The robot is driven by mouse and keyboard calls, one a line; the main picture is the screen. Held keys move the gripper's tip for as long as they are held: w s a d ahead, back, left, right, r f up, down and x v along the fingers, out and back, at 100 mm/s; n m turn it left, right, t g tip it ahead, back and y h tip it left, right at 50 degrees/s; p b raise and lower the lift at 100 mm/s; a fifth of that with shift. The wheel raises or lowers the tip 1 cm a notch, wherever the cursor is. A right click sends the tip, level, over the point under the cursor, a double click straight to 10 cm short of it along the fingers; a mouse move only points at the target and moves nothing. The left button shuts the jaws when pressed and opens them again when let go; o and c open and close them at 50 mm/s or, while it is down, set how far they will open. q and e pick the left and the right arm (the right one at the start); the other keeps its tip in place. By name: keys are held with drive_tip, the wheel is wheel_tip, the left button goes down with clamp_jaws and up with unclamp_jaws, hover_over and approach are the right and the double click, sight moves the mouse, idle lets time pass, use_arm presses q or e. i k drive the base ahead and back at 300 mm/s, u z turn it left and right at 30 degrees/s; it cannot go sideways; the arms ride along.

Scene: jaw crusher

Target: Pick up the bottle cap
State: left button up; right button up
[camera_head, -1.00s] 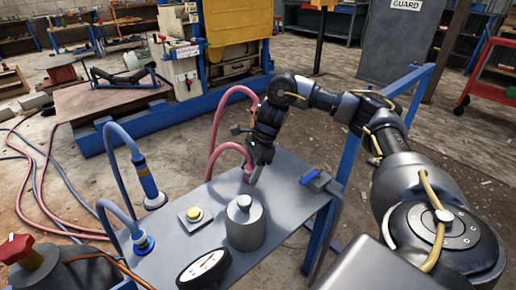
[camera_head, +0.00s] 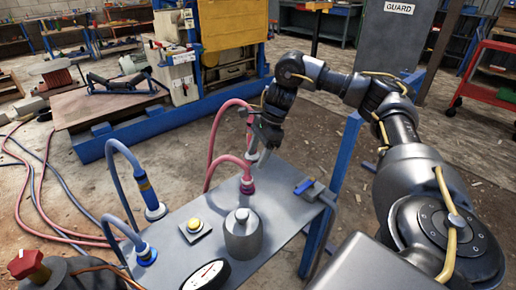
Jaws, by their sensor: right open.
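I cannot clearly make out a bottle cap. A squat grey metal cylinder (camera_head: 243,238) stands upright on the grey table, with a small round cap-like top (camera_head: 242,215). My right gripper (camera_head: 258,158) is open, with its fingers pointing down near the table's far edge. It is beyond the grey cylinder, just above and beside the pink hose connector (camera_head: 248,185). I cannot tell whether a fingertip touches the pink hose. My left gripper is not in view.
The grey table (camera_head: 185,260) holds a yellow button box (camera_head: 195,227), a round gauge (camera_head: 207,275) and a blue-handled clamp (camera_head: 305,187). Blue hoses (camera_head: 113,180) stand at its left side. A blue post (camera_head: 345,165) rises at its right.

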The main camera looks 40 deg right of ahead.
sight(243, 228)
drive_tip(key=k, duration=1)
